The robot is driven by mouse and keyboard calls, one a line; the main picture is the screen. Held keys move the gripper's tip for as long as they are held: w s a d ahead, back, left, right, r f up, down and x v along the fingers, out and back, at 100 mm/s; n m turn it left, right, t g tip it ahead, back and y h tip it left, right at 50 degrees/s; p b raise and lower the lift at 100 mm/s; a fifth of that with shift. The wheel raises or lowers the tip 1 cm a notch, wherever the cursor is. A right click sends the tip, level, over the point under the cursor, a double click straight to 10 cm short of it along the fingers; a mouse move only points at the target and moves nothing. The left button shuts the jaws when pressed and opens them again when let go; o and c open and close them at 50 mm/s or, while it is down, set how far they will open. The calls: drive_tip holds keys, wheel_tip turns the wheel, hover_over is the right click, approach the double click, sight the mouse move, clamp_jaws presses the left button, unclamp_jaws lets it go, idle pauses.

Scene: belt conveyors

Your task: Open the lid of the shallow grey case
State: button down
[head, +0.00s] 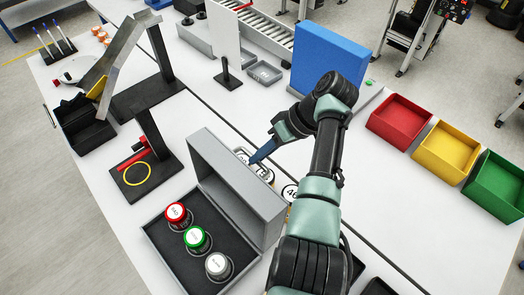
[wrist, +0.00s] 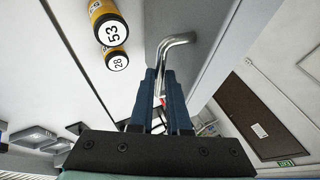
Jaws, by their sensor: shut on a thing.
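The shallow grey case (head: 158,240) stands at the front of the white table. Its lid (head: 225,178) is raised steeply, and the dark inside shows red-, green- and white-topped pieces in round holes. My gripper (head: 258,158) is at the lid's upper edge, on its outer side. In the wrist view, my gripper (wrist: 166,78) is shut on the bent metal handle (wrist: 178,40), which stands out from the lid's grey face (wrist: 215,25). My arm hides part of the area to the right of the case.
Yellow-and-black cylinders with numbered white ends, one marked 46 (head: 289,192), stand behind the lid, close to my arm. A blue panel (head: 328,58) stands farther back. Red (head: 398,122), yellow (head: 445,152) and green (head: 495,187) bins line the right. A black stand (head: 150,172) is left of the case.

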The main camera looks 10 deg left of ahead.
drive_tip(key=shift+s+a+f, duration=0.2)
drive_tip(key=shift+s+f, duration=0.25)
drive_tip(key=c, duration=0.9)
unclamp_jaws()
drive_tip(key=shift+w, duration=0.15)
drive_tip(key=shift+r, duration=0.15)
drive_tip(key=shift+w+d+r, duration=0.1)
drive_tip(key=p+v, duration=0.1)
drive_tip(key=v, duration=1.1)
drive_tip(key=shift+w+d+r, duration=0.1)
drive_tip(key=shift+d+r, duration=0.1)
